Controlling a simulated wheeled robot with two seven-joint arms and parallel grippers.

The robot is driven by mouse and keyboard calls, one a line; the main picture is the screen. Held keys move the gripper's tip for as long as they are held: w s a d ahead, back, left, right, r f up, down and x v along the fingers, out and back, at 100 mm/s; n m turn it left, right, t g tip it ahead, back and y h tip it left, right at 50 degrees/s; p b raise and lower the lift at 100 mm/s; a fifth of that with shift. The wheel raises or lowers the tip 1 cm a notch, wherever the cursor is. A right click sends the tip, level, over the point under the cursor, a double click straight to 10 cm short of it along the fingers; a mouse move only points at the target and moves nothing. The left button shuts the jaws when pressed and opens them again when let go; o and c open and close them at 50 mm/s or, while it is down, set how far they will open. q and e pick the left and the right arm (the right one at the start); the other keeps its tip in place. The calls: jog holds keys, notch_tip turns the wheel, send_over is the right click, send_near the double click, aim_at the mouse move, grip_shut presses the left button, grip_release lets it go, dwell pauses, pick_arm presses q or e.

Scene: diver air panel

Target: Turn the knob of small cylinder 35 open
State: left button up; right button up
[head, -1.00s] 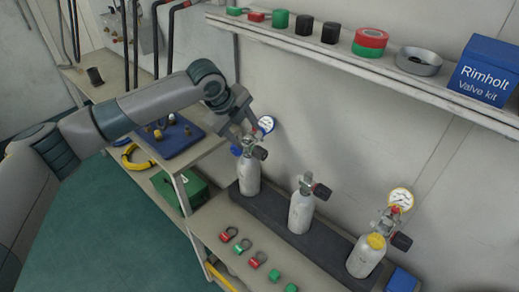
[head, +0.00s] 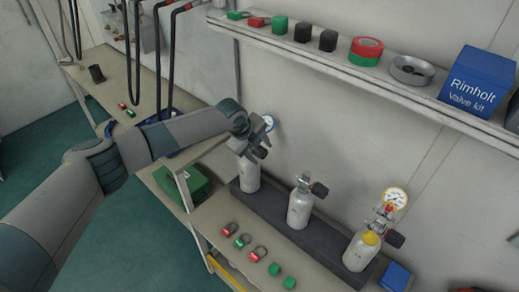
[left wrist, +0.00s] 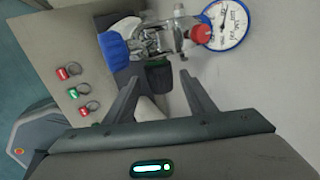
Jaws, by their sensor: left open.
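Three small white cylinders stand in a dark rack (head: 270,212); I cannot read a 35 on any. My left gripper (head: 258,151) is over the top of the left cylinder (head: 249,178) and hides most of its valve. In the left wrist view, the valve has a blue collar (left wrist: 113,45), a blue-rimmed gauge (left wrist: 230,24) and a black knob (left wrist: 158,77). My open left fingers (left wrist: 160,82) point at this black knob, one towards each side; contact cannot be told. The middle cylinder (head: 300,208) and the yellow-collared right cylinder (head: 359,252) have dark knobs. My right gripper is out of view.
Red and green ringed tags (head: 243,241) lie on the bench before the rack. A shelf (head: 300,47) with caps, tape rolls and a blue valve kit box (head: 481,78) runs above. A green case (head: 185,185) is at left. The wall is close behind the cylinders.

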pick_arm(q)
jog(key=shift+c, duration=0.3)
jog(key=c, duration=1)
jog(key=shift+f, duration=0.1)
jog(key=t+h+b, duration=0.1)
jog(key=b, duration=0.2)
jog(key=shift+s+a+f+t+h, duration=0.2)
jog(key=shift+a+f+t+h, duration=0.05)
jog(key=shift+f+t+h, duration=0.15)
jog(key=t+h+b, duration=0.1)
jog(key=b, duration=0.1)
jog(key=t+h+b, duration=0.1)
jog(key=b, duration=0.1)
jog(key=shift+s+a+f+t, duration=0.1)
jog(key=shift+s+f+t, duration=0.1)
jog(key=shift+t, duration=0.1)
jog(key=shift+r+t+h+b, duration=0.15)
jog(key=shift+t+h+b, duration=0.15)
jog(key=shift+h+b, duration=0.35)
jog(key=o, duration=1.1)
jog(key=shift+c, duration=0.2)
